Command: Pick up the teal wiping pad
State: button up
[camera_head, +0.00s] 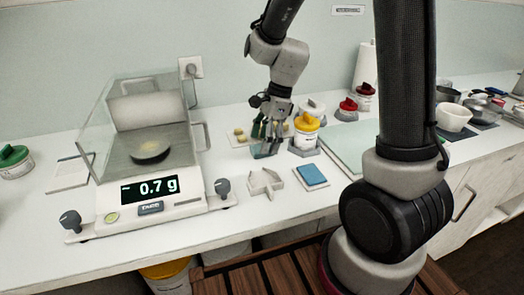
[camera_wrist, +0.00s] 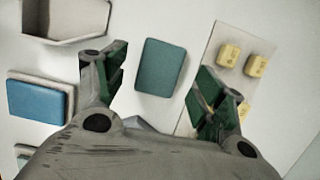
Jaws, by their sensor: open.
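The teal wiping pad (camera_wrist: 161,67) lies flat on the white counter between the spread fingers of my gripper (camera_wrist: 164,82) in the wrist view. The fingers have green inner pads and touch nothing that I can see. In the head view my gripper (camera_head: 269,133) points down above the counter, and the teal pad (camera_head: 262,151) shows below it, partly covered by the fingers. A blue pad (camera_wrist: 37,101) lies on a small pale tray to the left in the wrist view; the blue pad (camera_head: 312,174) is nearer the front edge in the head view.
A card with small yellow blocks (camera_wrist: 229,53) lies close to the right finger. A grey-white holder (camera_head: 265,184) stands near the front edge. A yellow-lidded jar (camera_head: 305,123) stands right of my gripper. A scale (camera_head: 150,205) with a clear shield fills the left.

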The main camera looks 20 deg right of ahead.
jog(key=shift+x, duration=0.95)
jog(key=c, duration=0.9)
notch_tip(320, 180, up, 10)
jog(key=shift+r, duration=0.1)
jog(key=shift+o, duration=0.2)
